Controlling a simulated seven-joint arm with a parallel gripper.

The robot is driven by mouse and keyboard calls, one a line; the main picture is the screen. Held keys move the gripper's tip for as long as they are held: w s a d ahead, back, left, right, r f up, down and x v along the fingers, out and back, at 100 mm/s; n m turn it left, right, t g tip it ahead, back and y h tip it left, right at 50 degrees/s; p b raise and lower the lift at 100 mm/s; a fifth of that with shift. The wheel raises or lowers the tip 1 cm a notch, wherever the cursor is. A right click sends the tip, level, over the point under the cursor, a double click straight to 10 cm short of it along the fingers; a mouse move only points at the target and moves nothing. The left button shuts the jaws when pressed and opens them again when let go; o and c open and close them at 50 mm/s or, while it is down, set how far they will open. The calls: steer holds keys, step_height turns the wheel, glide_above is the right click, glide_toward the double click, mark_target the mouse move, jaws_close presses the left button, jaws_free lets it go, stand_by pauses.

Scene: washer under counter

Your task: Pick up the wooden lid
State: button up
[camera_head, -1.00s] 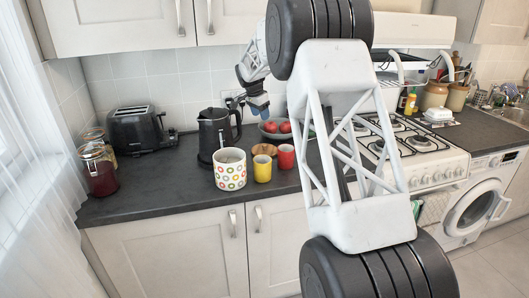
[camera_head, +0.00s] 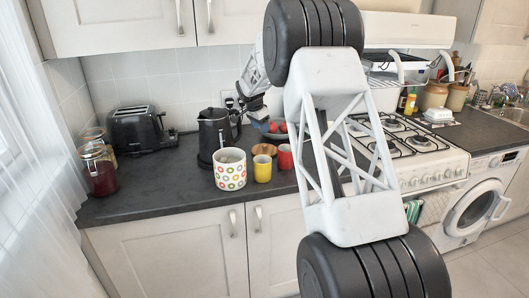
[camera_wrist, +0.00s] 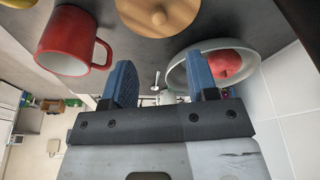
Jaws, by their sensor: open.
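The wooden lid (camera_head: 265,149) is a round, light-brown disc lying on the dark counter, behind the yellow and red mugs. In the wrist view the lid (camera_wrist: 160,14) shows its small round knob and is partly cut off by the top edge. My gripper (camera_wrist: 162,80) has its two blue fingers spread apart with nothing between them. In the head view my gripper (camera_head: 257,108) is above the back of the counter, between the kettle and the fruit bowl, apart from the lid.
A red mug (camera_head: 285,157), a yellow mug (camera_head: 262,168) and a dotted pot (camera_head: 230,170) stand in front of the lid. A black kettle (camera_head: 214,135) stands to its left. A bowl (camera_wrist: 178,77) with red fruit is close to my right finger in the wrist view.

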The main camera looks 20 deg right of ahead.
mark_target(264, 145)
steer(key=shift+a+x, duration=0.1)
steer(key=shift+x, duration=0.75)
steer(key=shift+a+x, duration=0.15)
steer(key=shift+x, duration=0.7)
steer(key=shift+s+f, duration=0.1)
steer(key=shift+x, duration=3.1)
steer(key=shift+c, duration=0.3)
jaws_close()
